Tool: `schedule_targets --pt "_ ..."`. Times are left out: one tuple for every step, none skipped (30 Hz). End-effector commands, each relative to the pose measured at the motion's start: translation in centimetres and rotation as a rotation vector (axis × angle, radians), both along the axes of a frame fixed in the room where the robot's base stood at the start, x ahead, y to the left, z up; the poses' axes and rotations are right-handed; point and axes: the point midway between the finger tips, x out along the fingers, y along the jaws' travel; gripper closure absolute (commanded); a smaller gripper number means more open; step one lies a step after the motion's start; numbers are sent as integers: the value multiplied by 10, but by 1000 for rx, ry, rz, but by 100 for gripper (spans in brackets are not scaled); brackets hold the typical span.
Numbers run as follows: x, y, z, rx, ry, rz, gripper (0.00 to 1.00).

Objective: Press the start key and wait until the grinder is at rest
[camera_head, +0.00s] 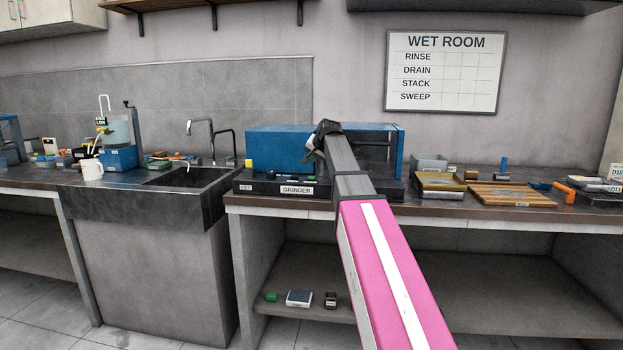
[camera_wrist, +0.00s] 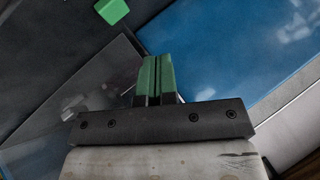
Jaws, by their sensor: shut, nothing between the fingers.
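The grinder (camera_head: 262,147) is a blue housing on a black base with a GRINDER label (camera_head: 297,190), on the bench in the middle of the head view. My arm crosses in front of it and hides part of its middle and right. My gripper (camera_wrist: 157,76) has its green-faced fingers shut together with nothing between them, beside the blue housing in the wrist view. A small green block (camera_wrist: 112,10) sits on a dark surface ahead of the fingertips, apart from them. I cannot tell for sure that it is the start key, nor whether the grinder is turning.
A dark sink (camera_head: 189,180) is left of the grinder, with a white mug (camera_head: 91,170) beyond it. To the right are a brass-coloured tray (camera_head: 441,193) and a wooden board (camera_head: 511,195). Several small items lie on the lower shelf (camera_head: 410,290).

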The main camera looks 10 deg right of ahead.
Motion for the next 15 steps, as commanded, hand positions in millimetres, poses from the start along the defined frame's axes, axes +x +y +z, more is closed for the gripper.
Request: schedule_targets --pt "-1 0 -8 1 1 0 100" --pt "-1 0 -11 1 1 0 100" --pt "-1 0 -16 1 1 0 100" --pt "-1 0 -19 1 1 0 100" --pt "-1 0 -21 1 1 0 100" --pt "-1 0 -25 1 1 0 100" --pt "-1 0 -27 1 1 0 100" --pt "0 0 -29 1 1 0 100" --pt "0 0 -32 1 0 -1 100" --pt "0 0 -33 1 0 -1 100" --pt "0 0 -34 1 0 -1 100" --pt "0 0 -36 1 0 -1 100" --pt "0 0 -36 1 0 -1 100" --pt "0 0 -37 1 0 -1 100" --pt "0 0 -37 1 0 -1 100"
